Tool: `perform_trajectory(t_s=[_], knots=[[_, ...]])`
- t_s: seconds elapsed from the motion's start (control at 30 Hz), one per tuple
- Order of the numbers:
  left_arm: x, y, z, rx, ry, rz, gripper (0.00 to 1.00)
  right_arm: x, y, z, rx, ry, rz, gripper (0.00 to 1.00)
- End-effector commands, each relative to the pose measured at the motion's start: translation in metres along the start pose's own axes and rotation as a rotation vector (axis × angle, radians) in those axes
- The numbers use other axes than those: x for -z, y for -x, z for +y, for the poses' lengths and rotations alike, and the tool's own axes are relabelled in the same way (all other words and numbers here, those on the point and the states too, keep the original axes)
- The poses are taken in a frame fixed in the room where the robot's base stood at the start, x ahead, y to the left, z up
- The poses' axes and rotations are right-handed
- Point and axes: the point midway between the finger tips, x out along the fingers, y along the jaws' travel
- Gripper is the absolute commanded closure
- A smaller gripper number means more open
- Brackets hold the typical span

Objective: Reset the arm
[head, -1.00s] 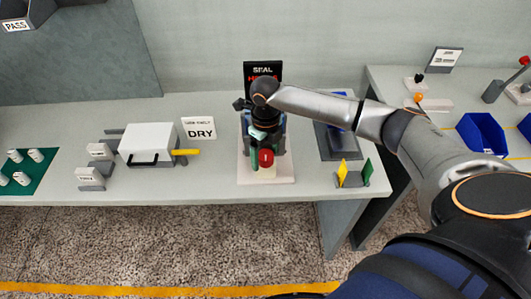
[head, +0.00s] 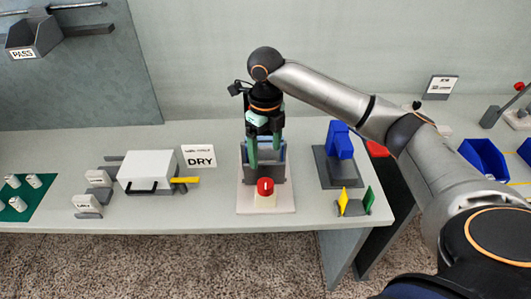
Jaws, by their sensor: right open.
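My right arm comes in from the right, and its gripper (head: 265,157) hangs fingers-down over the station with the pale base plate (head: 248,203). Its two green-tipped fingers are apart, with nothing seen held between them. A red button (head: 265,187) on a cream block stands at the front of that plate, just in front of the fingers. Grey and blue parts of the station stand behind and beside the fingers; the arm hides some of them. I cannot tell whether the fingers touch the station. My left gripper is not in view.
A white box (head: 148,170) with a black handle and a DRY sign (head: 199,157) stand left. A blue block on a dark stand (head: 338,170), yellow and green plates (head: 355,202) stand right. Blue bins (head: 484,159) are further right. A green mat (head: 24,200) with white spools lies far left.

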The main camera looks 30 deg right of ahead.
Motion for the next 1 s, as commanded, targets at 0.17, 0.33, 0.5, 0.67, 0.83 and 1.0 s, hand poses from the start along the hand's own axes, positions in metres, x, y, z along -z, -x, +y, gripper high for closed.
perform_trajectory(t_s=[0.17, 0.33, 0.5, 0.67, 0.83, 1.0], knots=[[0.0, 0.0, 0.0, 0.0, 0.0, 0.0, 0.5, 0.0, 0.0, 0.0, 0.0, 0.001, 0.0, 0.13], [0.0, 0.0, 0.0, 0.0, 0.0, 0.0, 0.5, 0.0, 0.0, 0.0, -0.001, 0.001, 0.0, 0.13], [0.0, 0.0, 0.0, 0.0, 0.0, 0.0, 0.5, 0.001, -0.013, 0.012, -0.004, -0.045, -0.002, 0.13], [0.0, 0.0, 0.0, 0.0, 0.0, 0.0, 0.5, 0.009, -0.054, 0.053, -0.027, -0.257, -0.026, 0.13], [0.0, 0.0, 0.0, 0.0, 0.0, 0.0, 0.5, 0.026, -0.097, 0.107, -0.105, -0.626, -0.069, 0.13], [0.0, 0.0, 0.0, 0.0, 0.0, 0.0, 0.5, 0.05, -0.124, 0.149, -0.217, -1.064, -0.082, 0.13]])
